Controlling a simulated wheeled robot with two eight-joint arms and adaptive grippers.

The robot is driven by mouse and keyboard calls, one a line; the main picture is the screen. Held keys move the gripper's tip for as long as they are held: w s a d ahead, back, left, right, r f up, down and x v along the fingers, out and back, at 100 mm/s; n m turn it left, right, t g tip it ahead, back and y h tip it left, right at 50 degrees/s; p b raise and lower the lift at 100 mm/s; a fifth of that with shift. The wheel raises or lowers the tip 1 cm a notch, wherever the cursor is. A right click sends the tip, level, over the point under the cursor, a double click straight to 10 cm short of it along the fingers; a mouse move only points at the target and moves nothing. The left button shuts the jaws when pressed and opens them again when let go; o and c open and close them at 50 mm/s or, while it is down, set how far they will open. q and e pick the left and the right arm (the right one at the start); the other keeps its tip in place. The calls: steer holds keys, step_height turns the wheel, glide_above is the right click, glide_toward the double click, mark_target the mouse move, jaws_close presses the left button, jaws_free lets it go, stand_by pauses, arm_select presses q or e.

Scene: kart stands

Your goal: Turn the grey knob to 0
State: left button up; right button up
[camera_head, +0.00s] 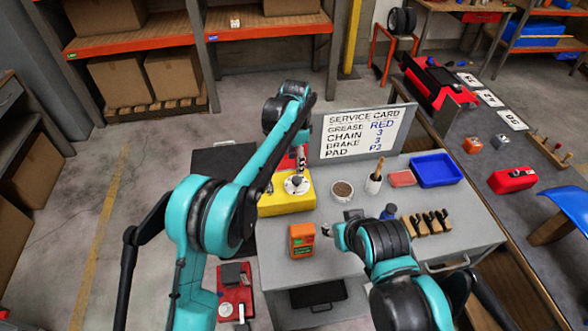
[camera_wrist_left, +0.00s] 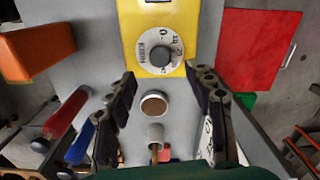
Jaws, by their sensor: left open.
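The grey knob (camera_head: 296,181) sits on a round white dial on top of a yellow box (camera_head: 272,207), at the left part of the grey table. My left gripper (camera_head: 301,162) is just above the dial.
A service card board (camera_head: 362,134) stands behind the box. An orange box (camera_head: 302,240), a round brown-filled dish (camera_head: 342,190), a pot with a handle (camera_head: 374,183) and a blue tray (camera_head: 436,170) are on the table.

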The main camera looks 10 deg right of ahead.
mark_target(297, 179)
arm_select(q)
steer(key=shift+w+d+f, duration=0.1)
steer(key=shift+d+f, duration=0.1)
steer(key=shift+f, duration=0.15)
step_height(297, 179, down, 8)
steer(key=shift+r+b, duration=0.25)
steer(key=shift+b, duration=0.55)
steer(key=c, duration=1.2)
